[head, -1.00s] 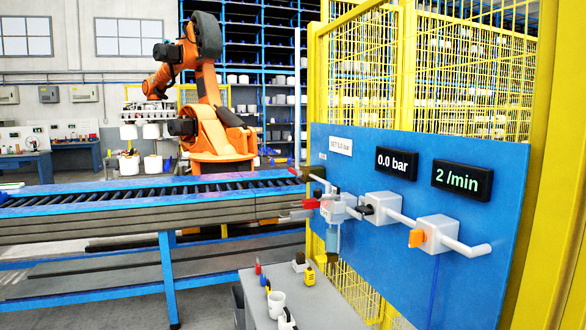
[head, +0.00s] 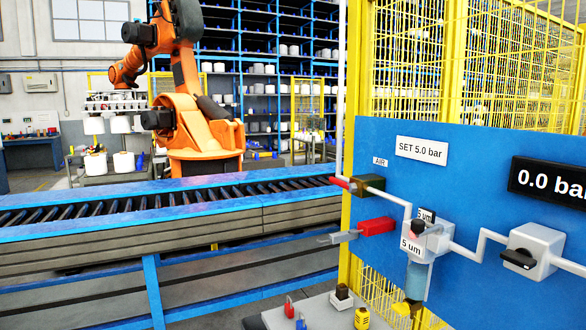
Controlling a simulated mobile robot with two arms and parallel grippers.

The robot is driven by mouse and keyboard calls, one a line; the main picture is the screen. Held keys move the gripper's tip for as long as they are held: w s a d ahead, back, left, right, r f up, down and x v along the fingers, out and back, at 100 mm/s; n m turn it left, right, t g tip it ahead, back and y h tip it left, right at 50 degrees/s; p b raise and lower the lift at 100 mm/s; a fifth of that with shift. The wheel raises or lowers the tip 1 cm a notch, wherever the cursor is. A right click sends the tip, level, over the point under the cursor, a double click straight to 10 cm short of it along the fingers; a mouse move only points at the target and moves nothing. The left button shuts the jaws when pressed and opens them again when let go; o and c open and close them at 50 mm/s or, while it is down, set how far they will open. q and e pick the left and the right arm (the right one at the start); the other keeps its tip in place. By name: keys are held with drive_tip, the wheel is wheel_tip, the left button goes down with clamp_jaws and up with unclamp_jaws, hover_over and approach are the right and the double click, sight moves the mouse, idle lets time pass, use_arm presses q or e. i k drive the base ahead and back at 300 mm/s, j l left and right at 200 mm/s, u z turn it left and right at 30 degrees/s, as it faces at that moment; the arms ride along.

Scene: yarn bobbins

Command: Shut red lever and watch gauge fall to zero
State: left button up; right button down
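The red lever (head: 340,184) sticks out to the left from a dark valve body (head: 369,184) at the left edge of the blue panel (head: 470,285), under a small AIR label (head: 380,161). The lever looks roughly level, in line with the pipe side. The gauge display (head: 552,181) is black with white digits. It reads 0.0, and its right end is cut off by the picture edge. A white sign (head: 421,150) reads SET 5.0 bar.
A red block with a grey end (head: 376,226) juts left below the valve. A filter unit (head: 427,241) and a grey valve with black knob (head: 533,250) sit on the pipe. A grey table (head: 318,312) holds small items. A roller conveyor (head: 180,207) runs left; an orange robot (head: 195,125) stands behind.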

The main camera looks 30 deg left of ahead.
sight(350, 188)
drive_tip(key=i+j, duration=0.1)
drive_tip(key=j, duration=0.35)
drive_tip(key=i+j, duration=0.1)
drive_tip(key=j, duration=0.4)
drive_tip(key=i+j, duration=0.15)
drive_tip(key=j, duration=0.3)
drive_tip(key=i+j, duration=0.1)
drive_tip(key=j, duration=0.35)
drive_tip(key=i+j, duration=0.1)
drive_tip(key=j, duration=0.4)
drive_tip(key=i+j, duration=0.1)
drive_tip(key=j, duration=0.35)
drive_tip(key=i+j, duration=0.1)
drive_tip(key=j, duration=0.35)
